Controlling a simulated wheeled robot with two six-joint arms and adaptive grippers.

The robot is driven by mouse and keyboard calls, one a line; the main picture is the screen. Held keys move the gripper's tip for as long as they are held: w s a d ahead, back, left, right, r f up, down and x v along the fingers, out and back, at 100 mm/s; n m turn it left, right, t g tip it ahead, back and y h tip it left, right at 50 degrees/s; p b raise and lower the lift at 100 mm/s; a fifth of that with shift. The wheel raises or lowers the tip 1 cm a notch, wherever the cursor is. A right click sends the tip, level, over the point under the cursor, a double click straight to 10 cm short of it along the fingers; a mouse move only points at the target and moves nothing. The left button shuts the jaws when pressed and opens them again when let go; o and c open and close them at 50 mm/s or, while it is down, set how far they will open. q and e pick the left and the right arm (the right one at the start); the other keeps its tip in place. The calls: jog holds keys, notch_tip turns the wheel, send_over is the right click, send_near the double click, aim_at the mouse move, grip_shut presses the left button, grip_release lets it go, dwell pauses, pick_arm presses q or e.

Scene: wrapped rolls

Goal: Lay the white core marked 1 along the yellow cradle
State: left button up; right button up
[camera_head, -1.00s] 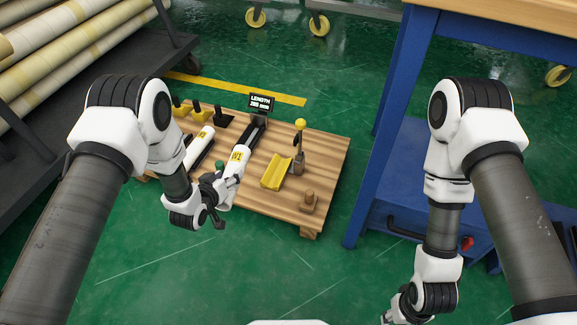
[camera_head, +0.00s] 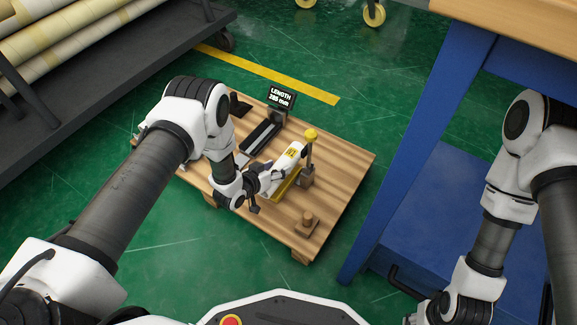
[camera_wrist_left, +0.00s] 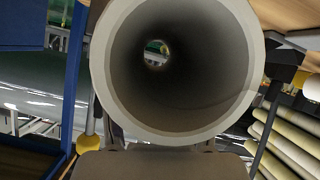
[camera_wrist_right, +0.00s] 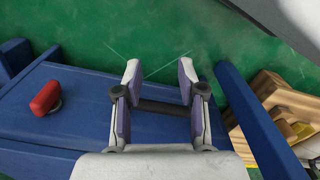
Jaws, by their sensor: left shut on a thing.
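The white core (camera_head: 291,154) with its yellow label is held over the yellow cradle (camera_head: 287,187) on the wooden pallet, roughly in line with it. I cannot tell whether it touches the cradle. My left gripper (camera_head: 266,178) is shut on the core's near end. In the left wrist view the core's hollow end (camera_wrist_left: 108,95) faces the camera and fills the middle. My right gripper (camera_wrist_right: 160,75) is open and empty beside the blue bench; only part of it shows at the bottom of the head view.
A post with a yellow ball (camera_head: 311,135) stands by the cradle's far end. The dark length gauge with its display (camera_head: 282,97) is behind left. A small wooden block (camera_head: 307,222) sits near the front corner. The blue bench (camera_head: 430,190) borders the right; a pipe rack (camera_head: 75,75) stands left.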

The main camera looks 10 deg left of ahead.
pick_arm(q)
jog(key=shift+s+a+f+b, duration=0.15)
jog(key=shift+f+b, duration=0.45)
jog(key=shift+f, duration=1)
jog(key=shift+r, duration=0.3)
jog(key=shift+f, duration=0.45)
jog(key=o, duration=1.3)
jog(key=shift+c, duration=0.2)
pick_arm(e)
jog(key=shift+w+d+f, duration=0.1)
jog(key=shift+w+f, duration=0.15)
jog(key=shift+f, duration=0.35)
jog(key=shift+w+d+f, duration=0.1)
jog(key=shift+w+f, duration=0.1)
jog(key=shift+f, duration=0.35)
pick_arm(q)
jog(key=shift+r, duration=0.1)
